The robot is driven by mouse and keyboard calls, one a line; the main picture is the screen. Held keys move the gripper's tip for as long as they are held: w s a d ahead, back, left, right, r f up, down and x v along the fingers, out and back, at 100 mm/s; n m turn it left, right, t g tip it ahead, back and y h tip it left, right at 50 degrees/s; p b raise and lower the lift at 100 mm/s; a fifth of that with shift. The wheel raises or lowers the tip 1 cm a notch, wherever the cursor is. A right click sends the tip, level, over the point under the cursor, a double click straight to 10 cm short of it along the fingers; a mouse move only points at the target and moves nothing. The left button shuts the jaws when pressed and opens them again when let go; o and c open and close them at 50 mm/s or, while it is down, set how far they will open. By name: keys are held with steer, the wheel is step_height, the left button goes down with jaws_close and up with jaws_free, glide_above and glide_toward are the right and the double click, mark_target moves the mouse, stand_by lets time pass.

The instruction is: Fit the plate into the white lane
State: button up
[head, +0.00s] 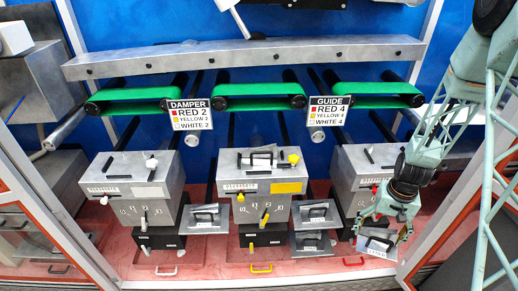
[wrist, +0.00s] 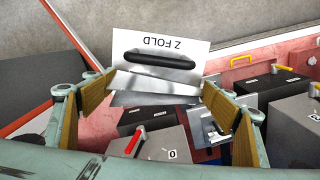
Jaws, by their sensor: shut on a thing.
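My gripper (head: 386,216) is at the right, in front of the red-marked machine. It is shut on a metal plate (head: 375,243) with a black handle. In the wrist view the plate (wrist: 185,55) sits between my two fingers (wrist: 160,107); its white strip reads "Z FOLD" upside down. The white lane appears to be the left machine (head: 130,172), with white knobs, a dark slot block (head: 158,239) and a white floor handle (head: 165,270). It is far to the left of my gripper. The plate's lower edge is partly hidden by the gripper in the head view.
The yellow-marked machine (head: 262,178) stands between my gripper and the white lane. Other plates with black handles are beside the machines, at the left (head: 204,219) and the middle (head: 314,213). Green belts (head: 259,90) and signs (head: 190,114) hang above. A red lever (wrist: 135,142) shows below the plate.

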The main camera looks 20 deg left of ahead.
step_height(320, 180, down, 13)
steer(key=s+b, duration=0.2)
steer(key=b, duration=0.3)
steer(key=shift+b, duration=0.3)
steer(key=shift+s+a+r, duration=0.1)
steer(key=shift+s+a, duration=0.05)
